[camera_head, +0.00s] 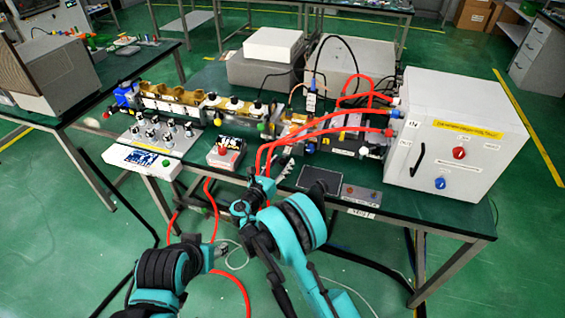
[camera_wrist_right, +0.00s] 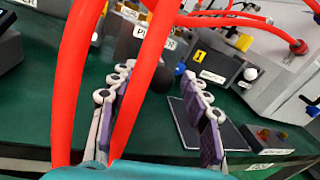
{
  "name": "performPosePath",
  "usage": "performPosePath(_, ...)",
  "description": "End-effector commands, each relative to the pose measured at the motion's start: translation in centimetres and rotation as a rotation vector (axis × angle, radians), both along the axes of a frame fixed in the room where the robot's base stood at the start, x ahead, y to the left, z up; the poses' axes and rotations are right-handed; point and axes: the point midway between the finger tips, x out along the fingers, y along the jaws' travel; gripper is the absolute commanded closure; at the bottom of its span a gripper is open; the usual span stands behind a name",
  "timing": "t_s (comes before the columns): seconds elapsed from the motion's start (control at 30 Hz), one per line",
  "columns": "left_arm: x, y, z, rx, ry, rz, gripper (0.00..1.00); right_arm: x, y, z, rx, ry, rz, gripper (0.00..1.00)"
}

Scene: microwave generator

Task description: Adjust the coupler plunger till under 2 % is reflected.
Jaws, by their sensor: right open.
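A waveguide line with copper-coloured parts (camera_head: 176,95) and several knobs runs along the back of the green bench. I cannot tell for sure which knob is the coupler plunger. My right gripper (camera_head: 284,165) is over the bench's front edge, left of a dark pad (camera_head: 320,180). In the right wrist view the right gripper (camera_wrist_right: 158,115) is open, with nothing between its fingertips. Beyond it are a grey block with a partly hidden label (camera_wrist_right: 152,42), a blue knob (camera_wrist_right: 179,69) and a white knob (camera_wrist_right: 250,73). My left gripper (camera_head: 217,249) is low in front of the bench, its jaws unclear.
Red hoses (camera_wrist_right: 73,80) cross close in front of the right wrist camera, partly covering one finger. A white cabinet (camera_head: 455,125) with red and blue knobs stands at the right. A small meter box (camera_head: 226,153) and a knob panel (camera_head: 160,140) are to the left.

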Motion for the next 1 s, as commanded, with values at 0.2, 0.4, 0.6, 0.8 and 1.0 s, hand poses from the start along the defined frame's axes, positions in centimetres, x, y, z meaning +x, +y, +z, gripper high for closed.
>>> performPosePath(0.2, 0.0, 0.0, 0.0, 0.000, 0.000, 0.000, 0.51, -3.4, 2.0, 0.0, 0.000, 0.000, 0.004, 0.53)
performPosePath(0.4, 0.0, 0.0, 0.0, 0.000, 0.000, 0.000, 0.51, -5.4, 3.0, 0.0, 0.000, 0.000, 0.001, 0.53)
performPosePath(0.6, 0.0, 0.0, 0.0, 0.000, 0.000, 0.000, 0.51, -5.7, 3.2, 0.0, 0.000, 0.000, 0.000, 0.53)
performPosePath(0.8, 0.0, 0.0, 0.0, 0.000, 0.000, 0.000, 0.51, -5.7, 3.2, 0.0, 0.000, 0.000, 0.000, 0.53)
performPosePath(1.0, 0.0, 0.0, 0.0, 0.000, 0.000, 0.000, 0.51, -5.6, 2.8, 0.2, 0.016, 0.001, -0.004, 0.53)
